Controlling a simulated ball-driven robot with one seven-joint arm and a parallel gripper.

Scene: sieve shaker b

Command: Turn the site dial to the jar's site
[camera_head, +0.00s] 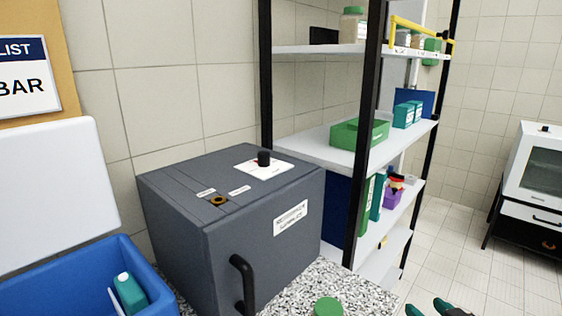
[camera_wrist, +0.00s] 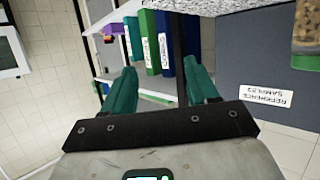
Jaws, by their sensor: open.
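The site dial appears to be the black knob (camera_head: 264,158) on a white plate on top of the dark grey cabinet (camera_head: 180,205). Its pointer and markings are too small to read. A green-lidded jar (camera_head: 328,307) stands on the speckled counter in front of the cabinet, cut off by the frame's bottom edge. A jar with brown contents (camera_wrist: 306,38) shows at the upper right of the wrist view. My gripper (camera_head: 428,308) is low at the right of the counter, apart from dial and jar. In the wrist view its green fingers (camera_wrist: 161,85) are open with nothing between them.
The cabinet also bears a "Reference samples" label (camera_wrist: 265,96), upside down in the wrist view. A shelf rack (camera_head: 372,120) with a green bin (camera_head: 359,133) stands right of it. A blue crate (camera_head: 60,285) is at lower left. Tiled floor (camera_head: 450,245) is clear at right.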

